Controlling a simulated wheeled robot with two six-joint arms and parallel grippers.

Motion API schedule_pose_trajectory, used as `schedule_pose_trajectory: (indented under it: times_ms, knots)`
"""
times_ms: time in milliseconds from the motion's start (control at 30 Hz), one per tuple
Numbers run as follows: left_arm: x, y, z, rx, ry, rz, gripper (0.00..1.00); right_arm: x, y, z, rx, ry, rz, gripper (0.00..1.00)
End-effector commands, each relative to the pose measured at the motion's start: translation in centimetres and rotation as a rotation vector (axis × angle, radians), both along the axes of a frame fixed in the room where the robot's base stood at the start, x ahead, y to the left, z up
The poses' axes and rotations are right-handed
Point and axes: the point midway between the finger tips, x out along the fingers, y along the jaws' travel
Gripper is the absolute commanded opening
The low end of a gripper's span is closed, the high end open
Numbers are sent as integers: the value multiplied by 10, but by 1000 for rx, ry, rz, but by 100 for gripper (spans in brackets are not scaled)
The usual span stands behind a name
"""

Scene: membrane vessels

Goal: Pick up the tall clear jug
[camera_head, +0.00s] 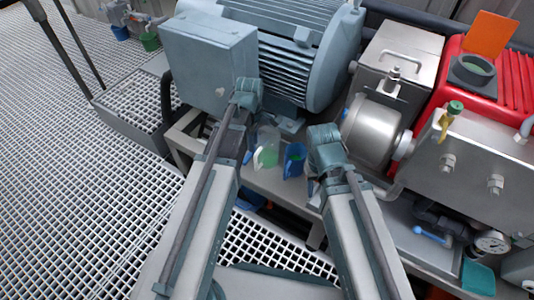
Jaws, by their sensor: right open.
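The tall clear jug (267,142) stands on the grey ledge below the big motor. It looks see-through, with green showing in its lower part. A blue jug (293,159) stands close to its right. My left gripper (248,150) is low beside the clear jug on its left, mostly hidden behind my own arm; a gap seems to show between them, and I cannot see its jaw opening. My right gripper (312,188) is open, low to the right of the blue jug and mostly hidden by its arm.
The large grey motor (285,50) with its box (208,62) rises right behind the jugs. A steel tank (375,130) and red machine (500,85) crowd the right. The ledge (268,182) has little bare room. Grated floor (80,190) lies open at left.

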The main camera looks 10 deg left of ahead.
Motion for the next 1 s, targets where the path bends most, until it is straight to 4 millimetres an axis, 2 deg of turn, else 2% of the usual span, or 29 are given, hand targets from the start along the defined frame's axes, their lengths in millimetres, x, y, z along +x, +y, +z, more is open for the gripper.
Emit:
schedule_pose_trajectory:
  times_ms: [33, 500, 600, 867, 1000]
  knots:
    - [0, 0, -9, 0, 0, -1, 32, 0, 0, -9, -1, 0, 0, 50]
    - [1, -1, -74, 0, 0, -2, 32, 1, 0, -74, -1, -2, 9, 50]
    - [1, -1, -81, 0, 0, -2, 32, 1, 0, -81, 0, -2, 11, 50]
    - [1, -1, -82, 0, 0, -2, 32, 1, 0, -82, 2, -2, 12, 50]
    - [1, -2, -92, 0, 0, -2, 32, 1, 1, -92, 3, -2, 13, 50]
